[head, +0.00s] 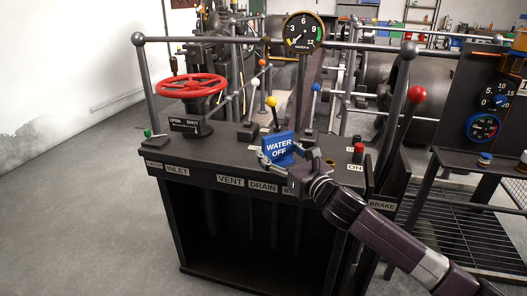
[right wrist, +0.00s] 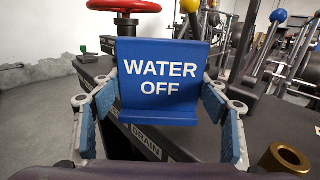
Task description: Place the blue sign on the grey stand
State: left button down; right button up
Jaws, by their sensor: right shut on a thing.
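The blue sign (head: 279,146) with white WATER OFF lettering is in my right gripper (head: 283,160) above the front part of the dark console (head: 222,160). In the right wrist view the sign (right wrist: 163,82) faces the camera, roughly upright, with a ledge along its bottom. The fingers of my right gripper (right wrist: 160,118) hold it from both sides. I cannot pick out a separate grey stand with certainty; the sign and gripper hide part of the console top. My left gripper is not in view.
A red handwheel (head: 193,87) stands at the console's left. Levers with yellow (head: 271,101) and blue (head: 316,88) knobs rise behind the sign. A red button (head: 358,148) and a red-knobbed brake lever (head: 416,94) are at the right. A brass ring (right wrist: 286,160) is close to the right finger.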

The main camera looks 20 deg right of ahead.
jog(key=w, duration=0.2)
jog(key=w+a, duration=0.1)
jog(key=w, duration=0.5)
jog(key=shift+a+b, duration=0.35)
jog(key=shift+b, duration=0.05)
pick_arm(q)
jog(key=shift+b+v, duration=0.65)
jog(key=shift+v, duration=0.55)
pick_arm(e)
jog(key=shift+f, duration=1.75)
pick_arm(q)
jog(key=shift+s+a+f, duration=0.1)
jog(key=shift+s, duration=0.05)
pick_arm(e)
jog(key=shift+f, duration=0.1)
jog(key=o, duration=1.2)
jog(key=shift+o, duration=0.2)
